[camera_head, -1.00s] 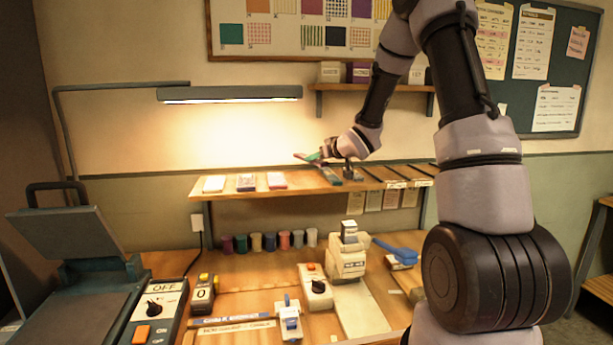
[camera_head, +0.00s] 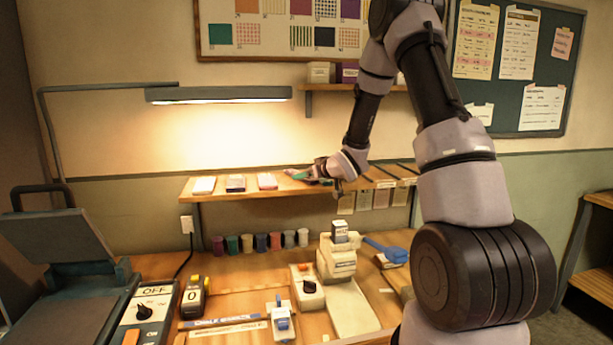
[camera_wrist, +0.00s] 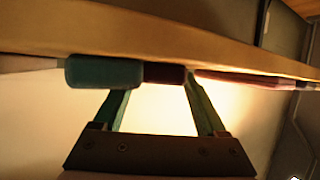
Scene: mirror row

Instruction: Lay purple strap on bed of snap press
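My gripper (camera_head: 312,174) is low at the shelf, right of the three pale-topped blocks. In the wrist view its two green fingers (camera_wrist: 157,88) stand apart and reach to the shelf edge. A dark maroon-purple end (camera_wrist: 164,73) shows between the fingertips; I cannot tell whether it is the purple strap or whether the fingers touch it. A teal piece (camera_wrist: 103,72) sits beside it at the left fingertip. A white machine (camera_head: 337,258) with a long pale bed (camera_head: 356,308) stands on the bench. I cannot tell for certain that it is the snap press.
The wooden shelf (camera_head: 225,192) holds pale-topped blocks (camera_head: 235,183) at left and dark strips at right. A lamp (camera_head: 218,94) hangs above it. Several spools (camera_head: 262,242), a small blue-levered tool (camera_head: 282,318) and a dark open press (camera_head: 60,250) occupy the bench.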

